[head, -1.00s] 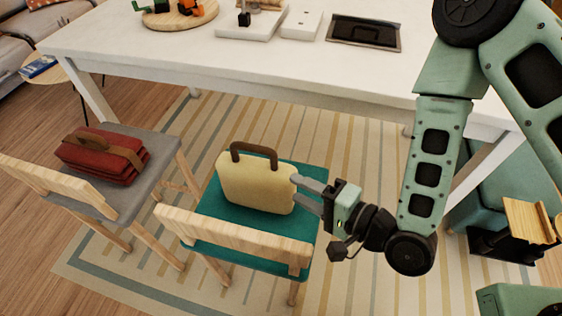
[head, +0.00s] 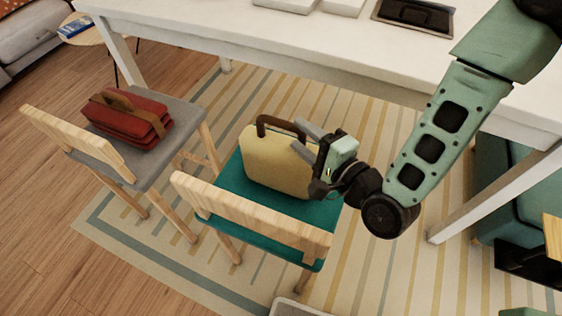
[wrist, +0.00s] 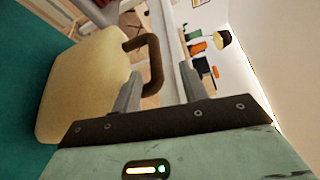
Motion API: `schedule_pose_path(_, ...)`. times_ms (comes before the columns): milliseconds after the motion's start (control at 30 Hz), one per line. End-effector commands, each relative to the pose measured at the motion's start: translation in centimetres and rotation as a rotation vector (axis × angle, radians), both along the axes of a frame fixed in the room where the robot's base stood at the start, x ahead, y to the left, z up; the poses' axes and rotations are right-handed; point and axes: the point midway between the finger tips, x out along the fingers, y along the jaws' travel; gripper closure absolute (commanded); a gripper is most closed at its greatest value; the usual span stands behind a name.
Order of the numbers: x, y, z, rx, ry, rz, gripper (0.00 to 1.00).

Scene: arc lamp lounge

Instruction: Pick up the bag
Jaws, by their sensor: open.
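A cream bag (head: 277,163) with a brown handle (head: 280,124) stands upright on the teal seat of a wooden chair (head: 255,199). In the wrist view the bag (wrist: 85,85) fills the left side, and its handle (wrist: 153,62) reaches in between the finger lines. My gripper (head: 300,137) is open at the bag's upper right, with its fingers pointing left by the handle's right end. In the wrist view my gripper (wrist: 160,88) has nothing clamped. I cannot tell whether a finger touches the bag. A red bag (head: 128,119) with a brown strap lies on the grey chair.
The white table (head: 330,55) stands behind the chairs, with a dark tray (head: 414,14) on top. The teal chair's wooden backrest (head: 250,222) stands in front of the cream bag. The grey chair (head: 180,112) is at left. Striped rug (head: 340,275) lies below.

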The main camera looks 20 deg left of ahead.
Motion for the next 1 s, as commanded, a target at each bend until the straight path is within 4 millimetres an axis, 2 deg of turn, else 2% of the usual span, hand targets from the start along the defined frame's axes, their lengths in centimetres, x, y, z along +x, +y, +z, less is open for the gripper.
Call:
schedule_pose_path(267,1.1,1.8,-0.3,-0.001,0.001,0.001,0.57)
schedule_pose_path(600,3.3,5.5,-1.2,0.0,-0.001,0.001,0.57)
schedule_pose_path(867,3.5,5.7,-1.3,-0.001,0.001,0.0,0.57)
schedule_pose_path(900,3.5,5.7,-1.3,-0.001,0.001,0.0,0.62)
schedule_pose_path(1000,3.5,5.7,-1.3,-0.001,0.001,0.0,0.9)
